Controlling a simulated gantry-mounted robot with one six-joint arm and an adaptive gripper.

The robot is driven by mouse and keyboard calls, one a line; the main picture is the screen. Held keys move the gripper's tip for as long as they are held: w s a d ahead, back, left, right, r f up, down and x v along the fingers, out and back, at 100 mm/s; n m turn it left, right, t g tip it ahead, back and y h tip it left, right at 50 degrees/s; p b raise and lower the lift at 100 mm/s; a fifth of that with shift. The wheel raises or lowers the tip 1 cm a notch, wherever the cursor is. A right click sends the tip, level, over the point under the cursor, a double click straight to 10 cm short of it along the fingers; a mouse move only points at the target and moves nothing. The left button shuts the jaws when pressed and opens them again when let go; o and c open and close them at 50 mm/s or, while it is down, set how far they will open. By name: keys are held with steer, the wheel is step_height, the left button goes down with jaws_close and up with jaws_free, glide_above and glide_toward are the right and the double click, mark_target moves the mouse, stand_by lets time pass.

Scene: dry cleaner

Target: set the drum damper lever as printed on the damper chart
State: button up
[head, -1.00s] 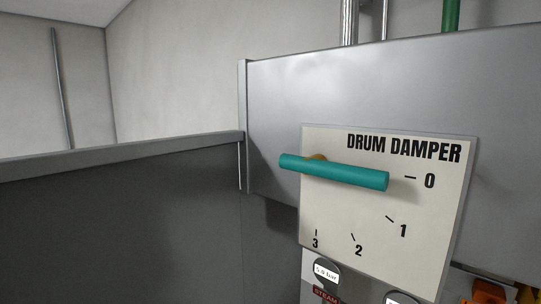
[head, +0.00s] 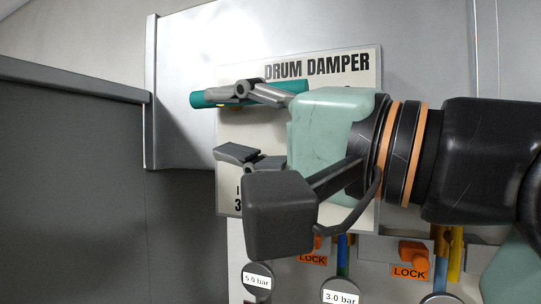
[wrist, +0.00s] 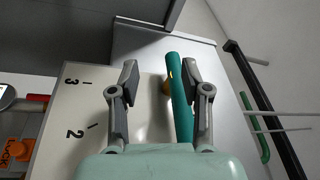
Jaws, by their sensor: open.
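The teal drum damper lever (head: 200,98) is a round bar on the white DRUM DAMPER plate (head: 369,84). It lies nearly level in the head view, with its right part behind my gripper. My gripper (head: 226,122) is open in front of the plate, its upper finger overlapping the lever. In the wrist view the lever (wrist: 178,88) passes between the open fingers (wrist: 160,73), close beside the right finger; contact cannot be told. The wrist view shows plate marks 3 and 2; marks 0 and 1 are hidden. No damper chart is recognisable.
Below the plate are orange LOCK handles (head: 412,252), coloured pipes and round tags reading 5.0 bar (head: 257,281) and 3.0 bar (head: 341,293). A dark grey panel (head: 75,180) stands at the left. A grey metal housing (head: 185,45) is behind the plate.

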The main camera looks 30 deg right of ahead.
mark_target(296, 90)
steer(key=s+d+r+m+h, duration=0.1)
steer(key=s+d, duration=0.1)
steer(key=s+d+r+m+h+p, duration=0.1)
steer(key=s+d, duration=0.1)
steer(key=s, duration=0.1)
steer(key=s+d+r+m+h, duration=0.1)
steer(key=s+d, duration=0.1)
steer(key=d, duration=0.1)
steer(key=shift+s, duration=0.2)
steer(key=p+x, duration=0.2)
steer(key=x, duration=0.6)
steer(key=shift+r, duration=0.1)
jaws_close()
